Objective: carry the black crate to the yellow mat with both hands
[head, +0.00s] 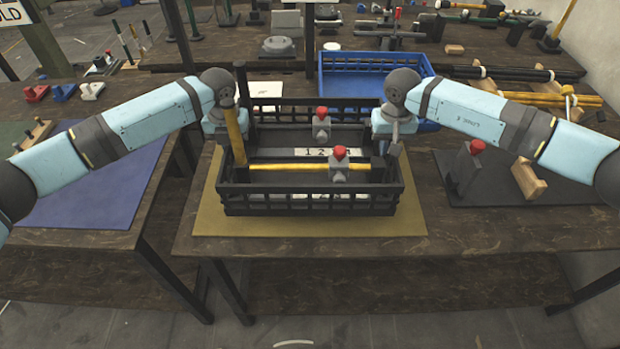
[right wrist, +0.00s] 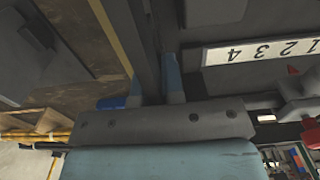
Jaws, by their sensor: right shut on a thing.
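The black crate (head: 310,205), with slatted walls, is over the yellow mat (head: 408,222). Mat shows in front and at both sides; I cannot tell whether the crate touches it. My right gripper (head: 393,146) is at the crate's right end. In the right wrist view its blue fingertips (right wrist: 155,88) are on either side of the dark crate wall (right wrist: 146,45), shut on it. My left gripper (head: 214,124) is at the crate's left end, its fingers mostly hidden behind a leaning yellow bar.
The crate holds red-topped grey parts (head: 339,170), a yellow bar and a numbered strip (head: 318,153). A blue crate (head: 365,70) stands behind. A dark mat (head: 500,190) with a wooden block (head: 528,179) lies right. A gap separates the left table with its blue mat (head: 90,200).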

